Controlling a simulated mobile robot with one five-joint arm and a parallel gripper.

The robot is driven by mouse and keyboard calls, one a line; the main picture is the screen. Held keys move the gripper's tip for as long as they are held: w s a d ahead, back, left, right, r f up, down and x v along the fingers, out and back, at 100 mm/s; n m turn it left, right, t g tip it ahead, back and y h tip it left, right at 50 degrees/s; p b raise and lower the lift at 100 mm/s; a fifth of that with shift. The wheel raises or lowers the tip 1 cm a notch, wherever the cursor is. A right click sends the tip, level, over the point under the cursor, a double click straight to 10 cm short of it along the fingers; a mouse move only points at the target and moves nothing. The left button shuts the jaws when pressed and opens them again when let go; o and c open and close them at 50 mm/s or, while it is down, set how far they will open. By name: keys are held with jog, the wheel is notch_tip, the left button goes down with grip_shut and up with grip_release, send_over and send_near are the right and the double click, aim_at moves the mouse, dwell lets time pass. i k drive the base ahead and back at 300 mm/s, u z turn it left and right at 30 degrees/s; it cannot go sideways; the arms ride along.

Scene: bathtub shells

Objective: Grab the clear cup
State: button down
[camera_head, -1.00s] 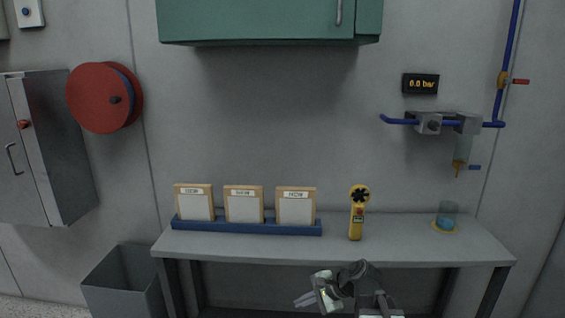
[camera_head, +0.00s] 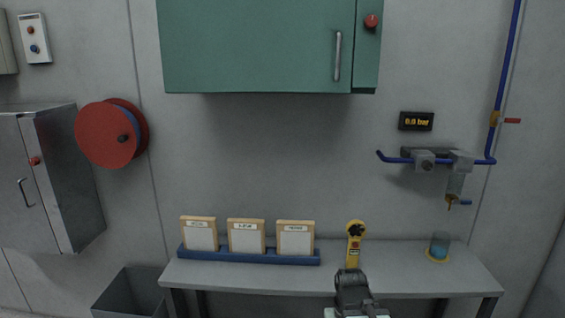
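The clear cup (camera_head: 439,246) stands upright at the right end of the grey bench, on a yellow round base, with blue at its bottom. My gripper (camera_head: 356,312) is at the bottom edge of the view, in front of the bench and left of the cup, well apart from it. Its fingertips are cut off or hidden, so I cannot see whether it is open or shut.
On the bench (camera_head: 400,283) a yellow handheld meter (camera_head: 354,250) stands behind my arm. A blue rack (camera_head: 250,257) holds three framed cards to the left. A valve pipe (camera_head: 400,160) with a nozzle hangs above the cup. A grey bin (camera_head: 130,295) stands at lower left.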

aim_at(440, 245)
jog(key=u, duration=1.9)
jog(key=k, duration=1.05)
jog(key=z, duration=1)
jog(key=i, duration=1)
jog(key=u, duration=0.05)
